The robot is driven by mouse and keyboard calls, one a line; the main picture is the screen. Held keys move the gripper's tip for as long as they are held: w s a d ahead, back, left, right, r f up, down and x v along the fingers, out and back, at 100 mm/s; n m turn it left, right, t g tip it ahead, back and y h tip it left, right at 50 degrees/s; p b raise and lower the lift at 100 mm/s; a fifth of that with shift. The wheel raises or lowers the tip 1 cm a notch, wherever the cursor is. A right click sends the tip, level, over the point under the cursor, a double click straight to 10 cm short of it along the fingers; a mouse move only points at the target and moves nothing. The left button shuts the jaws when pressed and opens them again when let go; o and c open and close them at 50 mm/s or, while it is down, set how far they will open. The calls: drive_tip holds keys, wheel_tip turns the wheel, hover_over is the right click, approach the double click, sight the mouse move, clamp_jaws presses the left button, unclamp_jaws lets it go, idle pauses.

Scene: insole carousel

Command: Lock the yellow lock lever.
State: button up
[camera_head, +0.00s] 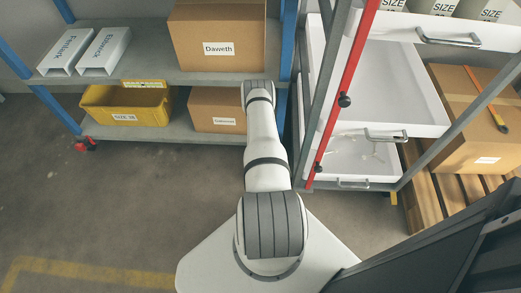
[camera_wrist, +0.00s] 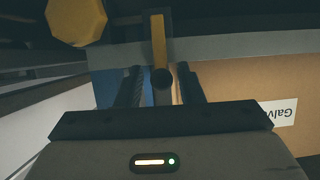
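In the wrist view a dark upright bar with a yellow strip (camera_wrist: 158,38) ends in a dark round knob (camera_wrist: 162,79); it looks like the yellow lock lever. My gripper (camera_wrist: 161,85) is open, with one finger on each side of the knob. Gaps show between the knob and both fingers, though depth is hard to judge. In the head view my arm hides the gripper.
A yellow octagonal part (camera_wrist: 76,21) is left of the lever. A cardboard box (camera_wrist: 240,85) is behind the right finger. Blue-post shelving (camera_head: 170,78) stands at left; white drawers (camera_head: 385,90) and a red bar (camera_head: 345,85) stand at right. Left floor is clear.

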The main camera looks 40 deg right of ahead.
wheel_tip(320, 180, up, 9)
drive_tip(key=p, duration=0.3)
drive_tip(key=shift+r, duration=0.2)
